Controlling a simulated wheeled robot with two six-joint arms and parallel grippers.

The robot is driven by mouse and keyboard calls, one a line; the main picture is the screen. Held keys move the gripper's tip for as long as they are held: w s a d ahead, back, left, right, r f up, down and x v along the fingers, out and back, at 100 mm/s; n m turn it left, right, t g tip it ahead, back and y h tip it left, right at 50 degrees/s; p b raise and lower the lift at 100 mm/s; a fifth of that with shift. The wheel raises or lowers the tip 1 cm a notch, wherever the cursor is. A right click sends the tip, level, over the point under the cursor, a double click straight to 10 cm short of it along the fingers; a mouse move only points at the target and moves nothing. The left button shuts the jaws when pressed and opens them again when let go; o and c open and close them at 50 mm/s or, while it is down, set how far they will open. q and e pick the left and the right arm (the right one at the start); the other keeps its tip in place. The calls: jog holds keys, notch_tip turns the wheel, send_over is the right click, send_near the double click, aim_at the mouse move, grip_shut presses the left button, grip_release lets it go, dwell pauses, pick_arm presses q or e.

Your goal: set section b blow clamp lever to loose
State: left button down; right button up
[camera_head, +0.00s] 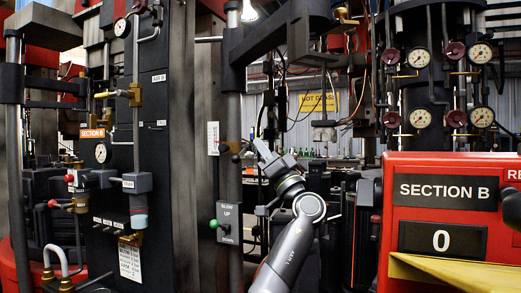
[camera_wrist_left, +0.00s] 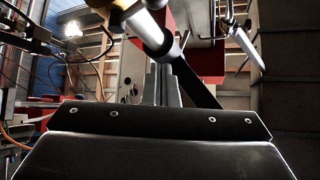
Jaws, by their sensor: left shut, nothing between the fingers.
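My left gripper (camera_head: 258,148) is in the middle of the head view, pointing up and left, beside a dark post. In the left wrist view its fingers (camera_wrist_left: 166,88) are together, with nothing seen between them. A small lever with a dark knob (camera_head: 236,158) is on the post, just left of the gripper, near a white scale plate (camera_head: 213,138). I cannot read its label or setting. In the wrist view a dark flat bar (camera_wrist_left: 201,86) slants behind the fingers, below a pale cylinder (camera_wrist_left: 145,28); contact cannot be told. My right gripper is not in view.
A green-knobbed lever (camera_head: 213,223) sits below at a BLOW UP/DOWN plate (camera_head: 228,217). A dark panel with an orange SECTION B sign (camera_head: 93,133) stands left. A red SECTION B box (camera_head: 445,160) showing 0 stands right. Gauges and pipes fill the upper right.

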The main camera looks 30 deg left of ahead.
pick_arm(q)
jog(key=d+f, duration=0.4)
jog(key=f, duration=0.2)
jog(key=shift+w+f+b, duration=0.2)
jog(key=shift+w+b, duration=0.1)
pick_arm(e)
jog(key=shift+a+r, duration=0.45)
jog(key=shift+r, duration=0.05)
pick_arm(q)
jog(key=shift+d, duration=0.15)
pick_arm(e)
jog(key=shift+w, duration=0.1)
